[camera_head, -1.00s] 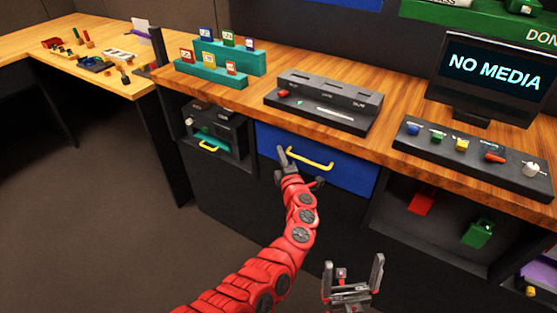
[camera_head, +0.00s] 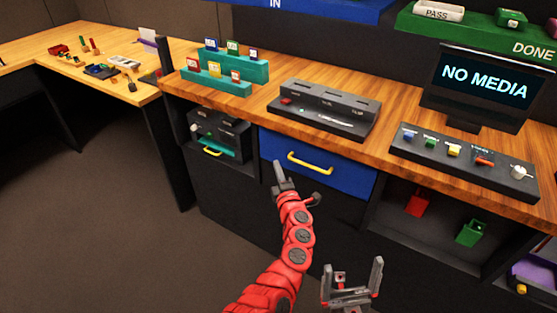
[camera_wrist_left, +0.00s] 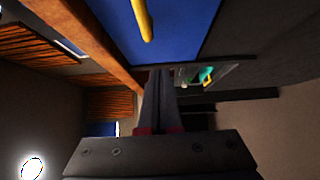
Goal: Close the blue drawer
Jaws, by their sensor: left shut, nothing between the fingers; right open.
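The blue drawer (camera_head: 345,178) sits under the wooden counter, with a yellow bar handle (camera_head: 310,163) on its front. Its front looks about in line with the cabinet, with no open gap that I can make out. My left gripper (camera_head: 279,168) is shut and empty, in front of the drawer's lower left part, left of the handle. In the left wrist view the shut fingers (camera_wrist_left: 158,75) lie just beyond the edge of the blue front (camera_wrist_left: 185,28); contact cannot be told. The handle also shows there (camera_wrist_left: 143,18). My right gripper (camera_head: 352,278) is open and empty, low in front.
A compartment left of the drawer holds a dark device with a teal drawer (camera_head: 222,153). An open bay on the right holds a red block (camera_head: 417,203) and a green one (camera_head: 472,233). The counter (camera_head: 395,118) carries panels and a screen (camera_head: 485,78). The floor at left is clear.

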